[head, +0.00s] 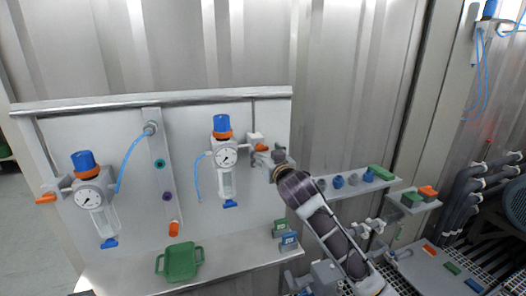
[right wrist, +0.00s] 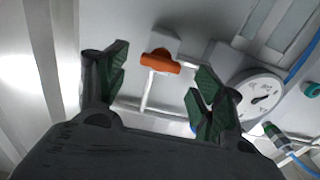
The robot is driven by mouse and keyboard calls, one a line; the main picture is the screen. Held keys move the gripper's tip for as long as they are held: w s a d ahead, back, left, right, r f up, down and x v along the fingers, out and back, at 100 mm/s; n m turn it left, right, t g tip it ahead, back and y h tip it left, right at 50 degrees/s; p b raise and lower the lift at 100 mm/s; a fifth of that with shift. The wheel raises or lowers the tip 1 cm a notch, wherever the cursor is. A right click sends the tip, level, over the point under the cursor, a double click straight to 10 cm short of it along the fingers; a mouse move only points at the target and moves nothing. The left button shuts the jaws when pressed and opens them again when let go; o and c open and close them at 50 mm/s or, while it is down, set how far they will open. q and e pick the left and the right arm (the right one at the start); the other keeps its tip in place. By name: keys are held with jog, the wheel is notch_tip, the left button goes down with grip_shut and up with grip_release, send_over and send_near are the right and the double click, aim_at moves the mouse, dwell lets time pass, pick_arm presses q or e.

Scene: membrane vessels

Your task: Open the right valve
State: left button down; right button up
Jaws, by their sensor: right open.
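The right valve has an orange handle (head: 261,147) on the right side of the right filter-regulator unit, next to its round gauge (head: 226,156). My right gripper (head: 272,157) is just to the right of this handle in the head view. In the right wrist view, the gripper (right wrist: 160,76) is open, with its two green-padded fingers apart. The orange handle (right wrist: 160,61) shows in the gap between them, apart from both fingers. Part of the gauge (right wrist: 258,97) shows behind the right finger. My left gripper is not in view.
The left regulator unit has its own gauge (head: 89,198) and orange handle (head: 46,198). A green bin (head: 180,262) stands on the ledge below. A shelf with blue and green items (head: 353,180) is right of the panel, behind my right arm.

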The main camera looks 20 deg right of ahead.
aim_at(261, 149)
jog(key=shift+w, duration=1.4)
jog(key=c, duration=1)
